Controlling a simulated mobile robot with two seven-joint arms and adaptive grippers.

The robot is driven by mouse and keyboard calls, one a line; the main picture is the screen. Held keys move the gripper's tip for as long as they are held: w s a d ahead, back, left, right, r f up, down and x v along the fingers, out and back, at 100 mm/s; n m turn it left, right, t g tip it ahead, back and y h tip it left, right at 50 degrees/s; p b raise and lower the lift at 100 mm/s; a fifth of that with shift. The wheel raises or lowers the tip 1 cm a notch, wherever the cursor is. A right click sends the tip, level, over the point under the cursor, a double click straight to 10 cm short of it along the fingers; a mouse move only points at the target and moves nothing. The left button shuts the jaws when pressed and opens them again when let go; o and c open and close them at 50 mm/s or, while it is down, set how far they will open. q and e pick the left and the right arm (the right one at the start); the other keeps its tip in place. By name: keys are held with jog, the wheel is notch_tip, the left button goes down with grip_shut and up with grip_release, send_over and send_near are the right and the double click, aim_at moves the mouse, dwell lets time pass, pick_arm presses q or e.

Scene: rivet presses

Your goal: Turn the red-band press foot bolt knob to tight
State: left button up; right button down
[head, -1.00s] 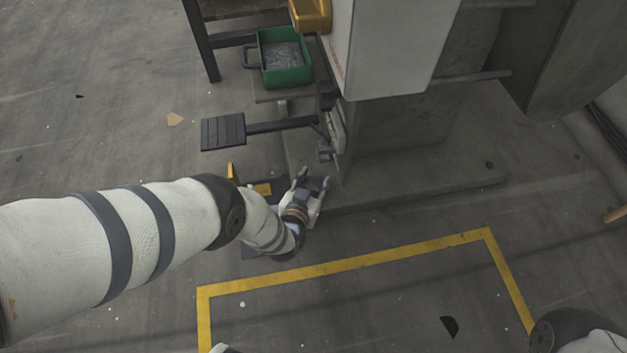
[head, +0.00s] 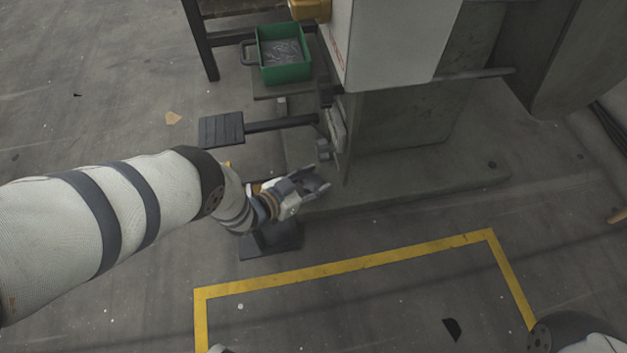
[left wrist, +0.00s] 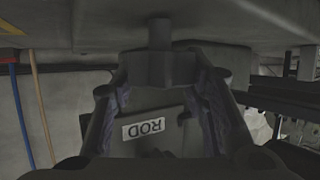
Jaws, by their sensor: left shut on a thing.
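My left gripper (head: 316,184) is low at the front corner of the press's grey base, near the pedal linkage. In the left wrist view its two fingers stand on either side of a dark, lobed knob (left wrist: 159,70) and are shut on it. A short round stem (left wrist: 158,32) runs from the knob to a grey surface at the top of that view. In the head view the fingers largely hide the knob. No red band shows on the press (head: 395,40). My right gripper is not in view.
A black foot pedal (head: 221,129) reaches out left of the press. A green bin (head: 284,72) of small metal parts stands behind it. A dark plate (head: 272,243) lies under my left wrist. A plate marked ROD (left wrist: 144,129) is beyond the knob.

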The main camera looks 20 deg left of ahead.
aim_at(313, 182)
pick_arm(q)
jog(key=shift+s+f, duration=0.1)
dwell(0.3)
jog(key=o, duration=1.2)
jog(key=shift+c, duration=0.2)
jog(key=shift+r, duration=0.55)
notch_tip(313, 182, up, 9)
